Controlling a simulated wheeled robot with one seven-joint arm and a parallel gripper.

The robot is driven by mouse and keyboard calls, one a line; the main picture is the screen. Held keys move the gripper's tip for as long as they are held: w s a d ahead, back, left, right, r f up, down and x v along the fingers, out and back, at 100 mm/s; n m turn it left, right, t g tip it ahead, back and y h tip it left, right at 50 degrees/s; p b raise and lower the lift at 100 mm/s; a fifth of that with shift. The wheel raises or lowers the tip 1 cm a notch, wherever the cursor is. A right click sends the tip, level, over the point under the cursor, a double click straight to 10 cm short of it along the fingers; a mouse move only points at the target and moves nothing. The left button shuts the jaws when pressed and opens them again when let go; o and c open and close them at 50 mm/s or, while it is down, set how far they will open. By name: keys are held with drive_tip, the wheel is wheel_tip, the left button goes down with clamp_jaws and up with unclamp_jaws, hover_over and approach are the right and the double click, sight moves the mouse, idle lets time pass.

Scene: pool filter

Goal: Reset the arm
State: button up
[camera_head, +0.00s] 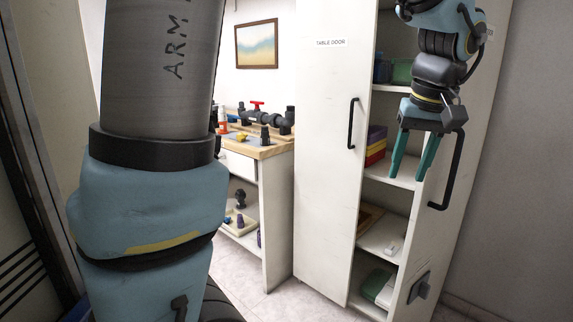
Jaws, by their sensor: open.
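My gripper (411,156) hangs at the upper right with its two green fingers pointing down. The fingers are apart, and nothing shows between them. It is in front of the open cabinet (387,187), near the black handle on the cabinet's right door. My upper arm link, marked ARM, fills the left of the view and hides what is behind it.
The left cabinet door (322,181) is labelled TABLE DOOR and has a black handle (352,123). Colored boxes (375,146) sit on a shelf. A workbench (270,152) with black pipes and a red valve stands behind. Some tiled floor (275,305) is clear.

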drive_tip(key=a+f+p, duration=0.1)
drive_tip(key=a+f, duration=0.2)
drive_tip(key=a, duration=0.6)
drive_tip(key=a+f+p, duration=0.2)
drive_tip(key=a+f, duration=0.2)
drive_tip(key=a, duration=0.6)
drive_tip(key=w+a+f+n+g+p, duration=0.1)
drive_tip(key=a+f, duration=0.2)
drive_tip(key=a, duration=0.7)
drive_tip(key=shift+f, duration=0.35)
